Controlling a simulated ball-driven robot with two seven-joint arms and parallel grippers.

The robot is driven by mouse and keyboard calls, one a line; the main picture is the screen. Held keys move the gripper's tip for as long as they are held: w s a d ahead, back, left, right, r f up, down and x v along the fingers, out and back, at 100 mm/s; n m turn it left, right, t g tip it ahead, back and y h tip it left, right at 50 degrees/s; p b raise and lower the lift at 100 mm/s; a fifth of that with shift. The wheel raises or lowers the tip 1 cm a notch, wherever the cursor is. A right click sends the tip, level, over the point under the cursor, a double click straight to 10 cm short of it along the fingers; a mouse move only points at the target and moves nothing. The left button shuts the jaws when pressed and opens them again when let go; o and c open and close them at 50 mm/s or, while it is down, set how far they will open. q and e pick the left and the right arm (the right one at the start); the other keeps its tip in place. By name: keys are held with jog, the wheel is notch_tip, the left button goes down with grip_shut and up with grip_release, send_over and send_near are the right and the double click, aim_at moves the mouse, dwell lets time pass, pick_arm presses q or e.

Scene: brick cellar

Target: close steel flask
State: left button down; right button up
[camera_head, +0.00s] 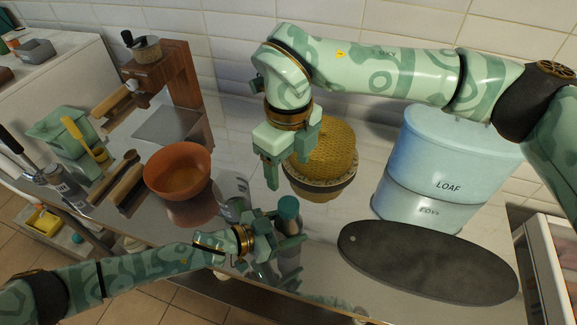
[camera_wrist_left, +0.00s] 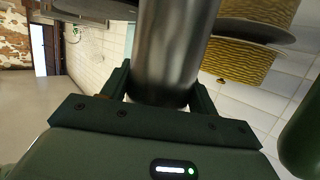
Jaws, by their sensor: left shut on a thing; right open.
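The steel flask (camera_head: 288,262) stands near the front edge of the counter, with a teal cap (camera_head: 288,207) at its top. I cannot tell whether the cap is seated or tight. My left gripper (camera_head: 285,243) is shut around the flask's body, below the cap. In the left wrist view the flask's bare steel side (camera_wrist_left: 175,45) rises between the fingers; its top is out of that view. My right gripper (camera_head: 291,162) is open and empty, pointing down, above and behind the flask and in front of the yellow woven dome.
The yellow woven dome (camera_head: 328,150) stands behind the flask. An orange bowl (camera_head: 178,172) is at left, near a wooden stand with a grinder (camera_head: 150,75). A dark oval board (camera_head: 425,262) and blue loaf bin (camera_head: 440,160) are at right. A small jar (camera_head: 233,207) stands left of the flask.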

pick_arm(q)
jog(key=shift+c, duration=1.6)
grip_release()
jog(key=p+v, duration=0.1)
jog(key=v, duration=1.5)
jog(key=shift+a, duration=0.15)
